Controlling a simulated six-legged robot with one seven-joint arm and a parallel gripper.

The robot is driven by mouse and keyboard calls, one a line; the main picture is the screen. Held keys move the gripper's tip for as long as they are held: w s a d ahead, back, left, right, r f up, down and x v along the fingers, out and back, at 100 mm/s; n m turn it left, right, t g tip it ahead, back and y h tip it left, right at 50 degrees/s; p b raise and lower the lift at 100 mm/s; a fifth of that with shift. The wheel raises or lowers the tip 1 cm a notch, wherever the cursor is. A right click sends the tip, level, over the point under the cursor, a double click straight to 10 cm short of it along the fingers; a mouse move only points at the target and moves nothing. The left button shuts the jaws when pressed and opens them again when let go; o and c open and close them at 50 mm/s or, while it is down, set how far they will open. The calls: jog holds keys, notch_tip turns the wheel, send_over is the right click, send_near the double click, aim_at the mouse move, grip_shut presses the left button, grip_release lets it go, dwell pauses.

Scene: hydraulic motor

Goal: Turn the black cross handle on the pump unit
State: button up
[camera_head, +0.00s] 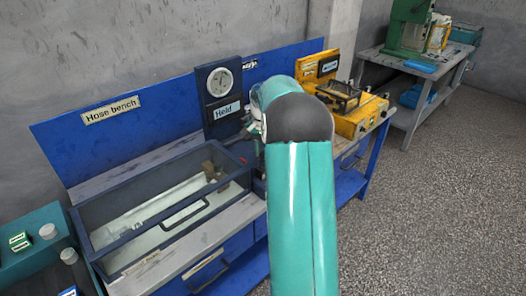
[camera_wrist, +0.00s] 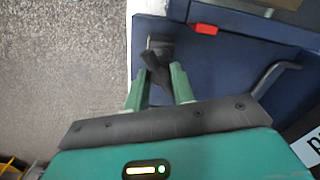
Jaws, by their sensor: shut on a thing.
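In the wrist view, the black cross handle (camera_wrist: 152,62) sits on a dark blue unit (camera_wrist: 225,62), in front of a small grey metal fitting. My gripper (camera_wrist: 158,82) has its two green fingers on either side of the handle and is shut on it. Only part of the handle shows; its lower part is hidden between the fingers. In the head view, my teal arm covers the handle and most of the gripper. A dark blue upright panel (camera_head: 211,118) with a round gauge and a "Held" label stands just left of the arm's end.
A blue-framed clear-lidded box (camera_head: 160,207) stands on the hose bench, left of my arm. A yellow unit (camera_head: 362,118) stands to the right. The wrist view shows a small red part (camera_wrist: 206,29) and a dark bar handle (camera_wrist: 270,76). Open floor (camera_head: 440,200) lies at right.

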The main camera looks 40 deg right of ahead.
jog(key=n, duration=0.5)
jog(key=shift+n, duration=2.6)
jog(key=shift+f, duration=0.1)
jog(key=o, duration=1)
notch_tip(320, 180, up, 14)
jog(key=shift+f, duration=0.1)
